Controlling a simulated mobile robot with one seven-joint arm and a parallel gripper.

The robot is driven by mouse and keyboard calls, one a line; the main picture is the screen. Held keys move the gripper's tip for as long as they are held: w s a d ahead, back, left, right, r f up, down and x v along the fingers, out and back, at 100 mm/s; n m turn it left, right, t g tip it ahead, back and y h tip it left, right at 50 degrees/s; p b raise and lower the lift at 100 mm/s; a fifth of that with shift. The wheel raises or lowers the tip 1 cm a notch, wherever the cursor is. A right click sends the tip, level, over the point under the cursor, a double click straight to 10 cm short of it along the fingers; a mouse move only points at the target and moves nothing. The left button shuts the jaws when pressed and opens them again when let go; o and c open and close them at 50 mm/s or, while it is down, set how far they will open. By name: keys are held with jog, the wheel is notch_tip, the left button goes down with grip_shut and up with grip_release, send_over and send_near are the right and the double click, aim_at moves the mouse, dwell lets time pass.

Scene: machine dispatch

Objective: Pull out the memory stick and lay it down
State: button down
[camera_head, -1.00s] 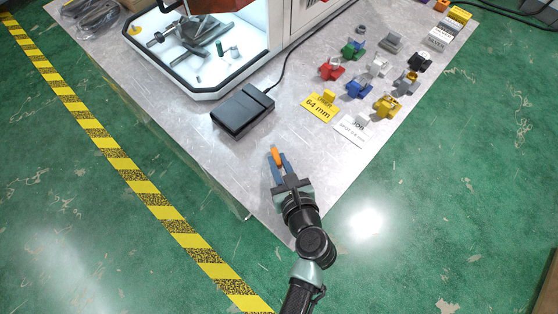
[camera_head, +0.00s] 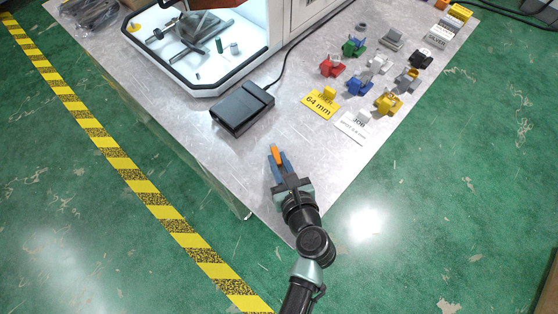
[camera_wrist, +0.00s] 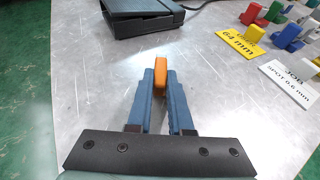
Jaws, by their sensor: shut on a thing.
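The memory stick is orange (camera_head: 275,153) and sits between the blue fingertips of my gripper (camera_head: 278,163). In the wrist view the orange stick (camera_wrist: 160,72) stands up between the two fingers (camera_wrist: 160,88), which are shut on it. My gripper is over the near corner of the metal table (camera_head: 240,170). I cannot tell whether the stick touches the tabletop. A black box with a cable (camera_head: 242,108) lies beyond the gripper, apart from the stick; it also shows at the top of the wrist view (camera_wrist: 145,22).
A white machine with an open lit bay (camera_head: 215,75) stands at the back left. Several coloured blocks (camera_head: 356,85) and printed cards, including a yellow "64 mm" card (camera_head: 320,104) and a white "JOB" card (camera_head: 352,127), lie to the right. The tabletop around my gripper is bare.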

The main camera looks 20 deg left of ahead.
jog(key=shift+s+d+f, duration=0.1)
jog(key=shift+s+f, duration=0.15)
jog(key=shift+f, duration=0.4)
jog(key=c, duration=0.7)
grip_release()
jog(key=shift+f, duration=0.15)
jog(key=shift+c, duration=0.2)
jog(key=shift+s+a, duration=0.15)
jog(key=shift+a, duration=0.1)
jog(key=v, duration=0.4)
jog(key=r+v, duration=0.1)
jog(key=v, duration=0.3)
jog(key=w+p+v, duration=0.1)
jog(key=v, duration=0.4)
jog(key=shift+d+r, duration=0.25)
jog(key=shift+d, duration=0.05)
